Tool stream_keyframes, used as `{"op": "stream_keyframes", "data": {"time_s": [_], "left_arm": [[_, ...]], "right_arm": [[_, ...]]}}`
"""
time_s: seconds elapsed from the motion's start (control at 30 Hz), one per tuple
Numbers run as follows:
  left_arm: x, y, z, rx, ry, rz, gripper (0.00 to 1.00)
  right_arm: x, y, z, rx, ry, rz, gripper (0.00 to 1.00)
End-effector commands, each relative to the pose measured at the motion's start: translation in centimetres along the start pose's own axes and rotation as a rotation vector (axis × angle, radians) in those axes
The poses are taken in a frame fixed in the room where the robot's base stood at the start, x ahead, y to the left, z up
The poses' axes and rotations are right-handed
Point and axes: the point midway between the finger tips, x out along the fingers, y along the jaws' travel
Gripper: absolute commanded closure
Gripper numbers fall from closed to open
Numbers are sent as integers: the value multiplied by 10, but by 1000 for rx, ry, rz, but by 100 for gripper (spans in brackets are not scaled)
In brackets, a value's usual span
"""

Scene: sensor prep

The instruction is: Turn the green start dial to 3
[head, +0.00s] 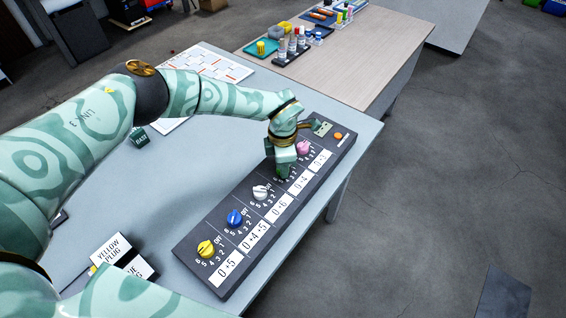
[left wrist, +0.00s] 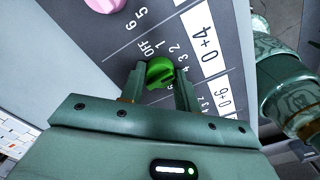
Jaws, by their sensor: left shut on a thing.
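The green start dial (left wrist: 160,72) sits on the dark control panel (head: 215,262). In the left wrist view it stands between the two fingers of my left gripper (left wrist: 159,80), which are shut on it. A dark slot shows on the dial, but I cannot tell which number it points to. The markings OFF and small numbers run around its far side. In the head view my left gripper (head: 281,168) is down on the panel and hides most of the dial.
A white dial (head: 260,192), blue dial (head: 235,217) and yellow dial (head: 206,249) line the panel nearer me; a pink dial (head: 303,147) is just beyond the gripper. White cards with numbers lie along the panel's right side. A wooden table (head: 365,75) with trays stands behind.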

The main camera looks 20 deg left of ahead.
Motion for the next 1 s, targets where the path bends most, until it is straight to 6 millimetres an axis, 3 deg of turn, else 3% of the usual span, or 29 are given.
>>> {"op": "stream_keyframes", "data": {"time_s": [0.57,0.6,0.67,1.0], "left_arm": [[0,1,0,32,0,1,91],[0,1,0,32,0,1,63],[0,1,0,32,0,1,46],[-4,0,0,32,-1,1,46]], "right_arm": [[0,0,0,0,0,0,64],[0,0,0,0,0,0,64],[0,0,0,0,0,0,64],[-1,0,-1,1,1,0,64]]}}
